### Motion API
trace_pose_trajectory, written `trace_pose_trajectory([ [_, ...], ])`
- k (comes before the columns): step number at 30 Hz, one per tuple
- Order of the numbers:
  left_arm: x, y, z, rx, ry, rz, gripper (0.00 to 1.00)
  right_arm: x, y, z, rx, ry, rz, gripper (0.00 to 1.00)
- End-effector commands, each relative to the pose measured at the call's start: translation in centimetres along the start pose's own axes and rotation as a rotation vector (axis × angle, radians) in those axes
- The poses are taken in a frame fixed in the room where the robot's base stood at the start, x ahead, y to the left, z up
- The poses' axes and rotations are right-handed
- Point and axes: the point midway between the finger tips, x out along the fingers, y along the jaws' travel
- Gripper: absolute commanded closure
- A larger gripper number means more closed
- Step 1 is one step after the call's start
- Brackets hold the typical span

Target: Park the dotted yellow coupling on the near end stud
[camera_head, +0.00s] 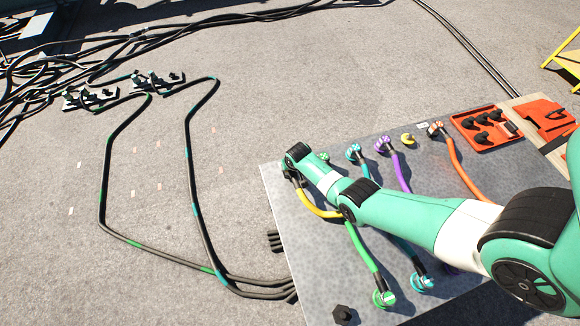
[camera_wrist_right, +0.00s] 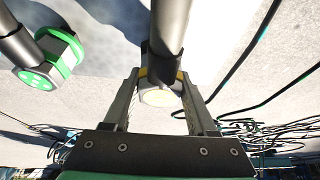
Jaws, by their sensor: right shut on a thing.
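My right gripper (camera_wrist_right: 160,98) is shut on the yellow-ringed coupling (camera_wrist_right: 158,93), with one finger on each side and its pale round face toward the wrist camera. Dots on that face cannot be made out. In the head view the yellow cable (camera_head: 318,208) curves out from under my right arm near the grey panel's left edge; the coupling is hidden there. A black stud-like piece (camera_head: 343,314) stands at the panel's near left corner, bare and well apart from the gripper. My left gripper is not in view.
The grey panel (camera_head: 310,285) carries green (camera_head: 383,298), cyan (camera_head: 421,283), purple (camera_head: 383,146) and orange (camera_head: 436,129) couplings. A small yellow piece (camera_head: 408,139) stands at the back. A red tray (camera_head: 487,128) lies at the back right.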

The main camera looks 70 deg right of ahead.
Motion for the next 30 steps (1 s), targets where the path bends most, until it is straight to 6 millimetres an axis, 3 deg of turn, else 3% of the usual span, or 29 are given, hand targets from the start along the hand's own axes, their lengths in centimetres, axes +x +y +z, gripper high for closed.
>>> trace_pose_trajectory([
  [30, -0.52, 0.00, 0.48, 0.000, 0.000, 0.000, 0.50, 0.59, -0.02, 0.13, 0.000, 0.002, -0.001, 1.00],
])
